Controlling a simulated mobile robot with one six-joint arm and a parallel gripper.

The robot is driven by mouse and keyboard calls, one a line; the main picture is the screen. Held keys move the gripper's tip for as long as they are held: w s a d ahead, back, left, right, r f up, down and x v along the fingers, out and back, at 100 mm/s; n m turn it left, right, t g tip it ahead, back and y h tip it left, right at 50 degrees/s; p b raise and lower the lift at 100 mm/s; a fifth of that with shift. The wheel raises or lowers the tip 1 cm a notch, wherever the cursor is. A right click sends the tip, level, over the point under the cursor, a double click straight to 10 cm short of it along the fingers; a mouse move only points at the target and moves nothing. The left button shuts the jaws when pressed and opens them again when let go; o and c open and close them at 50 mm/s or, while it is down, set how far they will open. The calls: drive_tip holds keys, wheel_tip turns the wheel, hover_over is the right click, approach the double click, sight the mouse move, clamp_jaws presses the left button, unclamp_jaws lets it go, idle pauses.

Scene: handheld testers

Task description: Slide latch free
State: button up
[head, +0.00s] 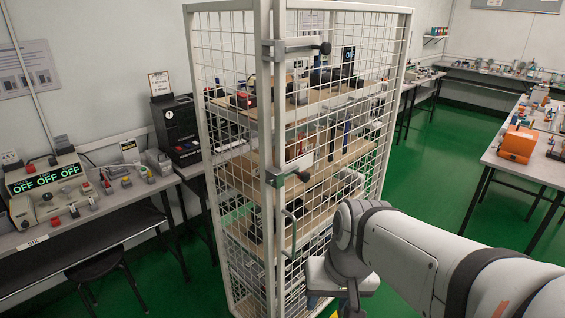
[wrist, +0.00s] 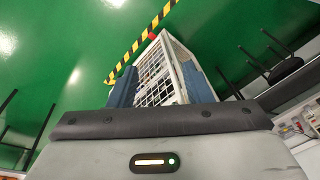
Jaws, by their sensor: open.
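A tall wire-mesh cage (head: 270,120) stands in the middle of the head view. On its front upright are an upper sliding latch (head: 290,47) and a lower sliding latch (head: 284,171), both with black knobs. A pull handle (head: 291,226) sits below them. Which latch the task means I cannot tell. My gripper (head: 335,300) hangs low at the cage's right side, below the lower latch and apart from it. In the wrist view my gripper (wrist: 160,68) has its two blue fingers apart, with part of the cage (wrist: 165,75) seen beyond and between them. No latch shows clearly there.
Inside the cage, shelves (head: 330,165) hold tools. A bench with an OFF display (head: 44,178) and a stool (head: 95,265) stand left. Another bench (head: 515,165) runs along the right. Green floor (head: 440,170) is open between. Yellow-black tape (wrist: 140,40) marks the floor.

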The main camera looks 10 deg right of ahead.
drive_tip(key=w+a+m+g+y+p, duration=0.1)
drive_tip(key=w+a+m+y, duration=0.2)
drive_tip(key=a+m+y, duration=0.3)
drive_tip(key=m+t+y+p, duration=0.35)
drive_tip(key=m+t, duration=1.05)
drive_tip(key=m, duration=0.7)
approach(307, 178)
drive_tip(key=x, duration=1)
drive_tip(key=shift+w+a+p, duration=0.1)
drive_tip(key=shift+w+p, duration=0.15)
drive_tip(key=shift+p, duration=0.05)
drive_tip(key=shift+c, duration=0.3)
clamp_jaws()
